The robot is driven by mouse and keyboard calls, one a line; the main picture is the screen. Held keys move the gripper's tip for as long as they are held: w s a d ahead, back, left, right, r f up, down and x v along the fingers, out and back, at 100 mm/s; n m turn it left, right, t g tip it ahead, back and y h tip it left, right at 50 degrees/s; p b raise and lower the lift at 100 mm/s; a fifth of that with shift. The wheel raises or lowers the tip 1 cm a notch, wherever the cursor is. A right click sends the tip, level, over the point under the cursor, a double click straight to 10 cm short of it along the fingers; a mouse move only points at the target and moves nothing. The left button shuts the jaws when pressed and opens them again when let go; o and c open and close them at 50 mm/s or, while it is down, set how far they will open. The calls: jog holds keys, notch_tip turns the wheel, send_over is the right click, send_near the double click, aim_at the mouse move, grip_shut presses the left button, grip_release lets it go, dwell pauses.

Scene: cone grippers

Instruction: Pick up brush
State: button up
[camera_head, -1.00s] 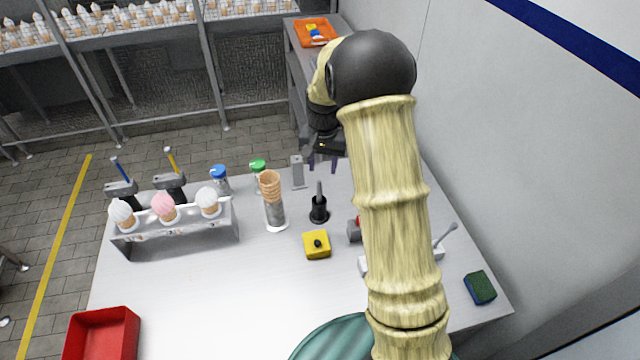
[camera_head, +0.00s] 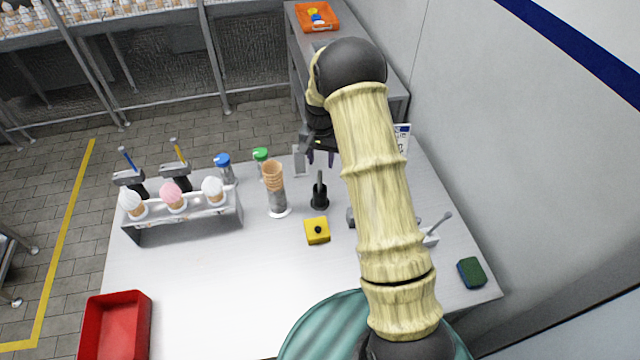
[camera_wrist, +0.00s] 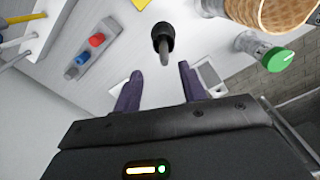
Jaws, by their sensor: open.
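What appears to be the brush (camera_head: 319,190) stands upright on the table as a thin dark handle in a round black base or holder. Its lower end is hidden in the black part. In the wrist view the brush (camera_wrist: 163,42) points up toward the camera, just beyond and between my fingertips. My gripper (camera_head: 320,158) is behind it in the head view, above the table's far part. In the wrist view my gripper (camera_wrist: 159,72) has its two dark fingers spread apart, with nothing between them.
A yellow block (camera_head: 317,231) sits in front of the brush. A cone stack (camera_head: 274,188) and a green-capped shaker (camera_head: 261,155) stand to its left. A grey panel with red and blue knobs (camera_wrist: 90,50) shows in the wrist view.

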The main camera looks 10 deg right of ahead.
aim_at(320, 181)
jog(key=shift+f+p, duration=1)
jog(key=shift+f, duration=2.15)
jog(key=shift+w+f+p, duration=0.2)
jog(key=shift+f+p, duration=0.65)
jog(key=shift+p, duration=0.05)
jog(key=shift+w+f+p, duration=0.2)
jog(key=shift+f+p, duration=0.6)
jog(key=shift+f, duration=0.95)
jog(key=shift+c, duration=0.4)
grip_shut()
